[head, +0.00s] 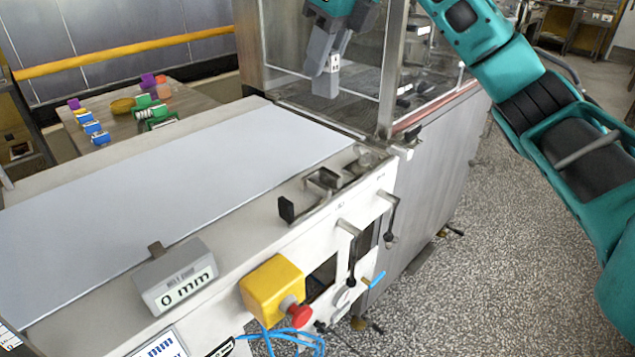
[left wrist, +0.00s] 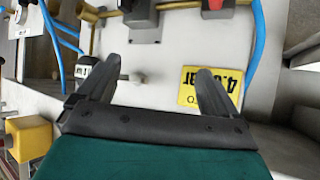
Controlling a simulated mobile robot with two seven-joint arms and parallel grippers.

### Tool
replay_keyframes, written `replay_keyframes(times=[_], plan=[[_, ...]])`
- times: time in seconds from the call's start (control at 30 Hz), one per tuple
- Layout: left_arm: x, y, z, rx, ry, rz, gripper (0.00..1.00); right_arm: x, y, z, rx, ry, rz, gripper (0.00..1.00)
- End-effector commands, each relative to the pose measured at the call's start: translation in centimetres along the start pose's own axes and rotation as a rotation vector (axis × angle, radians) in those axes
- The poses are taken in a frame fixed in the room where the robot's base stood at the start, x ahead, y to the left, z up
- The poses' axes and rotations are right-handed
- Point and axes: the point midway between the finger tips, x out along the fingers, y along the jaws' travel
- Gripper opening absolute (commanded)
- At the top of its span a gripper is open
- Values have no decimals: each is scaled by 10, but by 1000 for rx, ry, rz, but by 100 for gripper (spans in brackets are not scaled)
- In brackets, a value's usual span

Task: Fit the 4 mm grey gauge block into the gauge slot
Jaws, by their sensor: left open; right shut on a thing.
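My right gripper (head: 325,60) is at the top middle of the head view, in front of the clear machine panel. It is shut on a grey block (head: 326,86), which hangs below the fingers and has a small white label whose text is too small to read. The block is apart from the surfaces below it. A metal fitting with a dark gap (head: 324,180) sits on the white machine ledge; I cannot tell for sure that it is the gauge slot. My left gripper (left wrist: 160,62) is open and empty in the left wrist view, and does not show in the head view.
A grey display (head: 177,279) reads 0 mm beside the pale belt (head: 170,180). A yellow box with a red button (head: 300,314), black levers (head: 352,250) and blue cables (head: 290,340) line the front. A yellow tag (left wrist: 212,92) shows near my left fingers. Coloured items stand on a back table (head: 190,100).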

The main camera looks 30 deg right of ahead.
Motion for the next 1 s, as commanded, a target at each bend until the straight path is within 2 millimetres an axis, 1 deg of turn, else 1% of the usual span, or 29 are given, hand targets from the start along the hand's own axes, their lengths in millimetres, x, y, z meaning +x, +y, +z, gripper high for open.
replay_keyframes(times=[0.03, 0.1, 0.17, 0.2, 0.27, 0.6, 0.7, 0.8, 0.93, 1.0], plan=[[0, 0, 1, 0, -1, 0, 94, -6, -1, 2, 28, 0, -14, 0], [0, 0, 1, 0, -2, 0, 94, -10, -1, 2, 59, 0, -25, 0], [0, 0, 2, 0, -3, 0, 94, -8, -2, 1, 73, 3, -30, 0], [0, 0, 3, 0, -3, 0, 94, -3, -2, -1, 79, 4, -32, 0], [1, 0, 5, 0, -4, 1, 94, 8, -2, -6, 81, 7, -32, 0], [6, 1, 15, -1, -7, 1, 94, 91, -2, -41, 80, 8, -31, 0], [7, 1, 16, -1, -7, 1, 94, 112, -2, -50, 79, 7, -30, 0], [8, 1, 17, -1, -8, 2, 94, 125, -2, -55, 78, 4, -31, 0], [8, 1, 18, -1, -8, 2, 94, 134, -2, -58, 78, 2, -31, 0], [9, 1, 18, -1, -8, 2, 94, 141, -2, -61, 78, 5, -31, 0]])
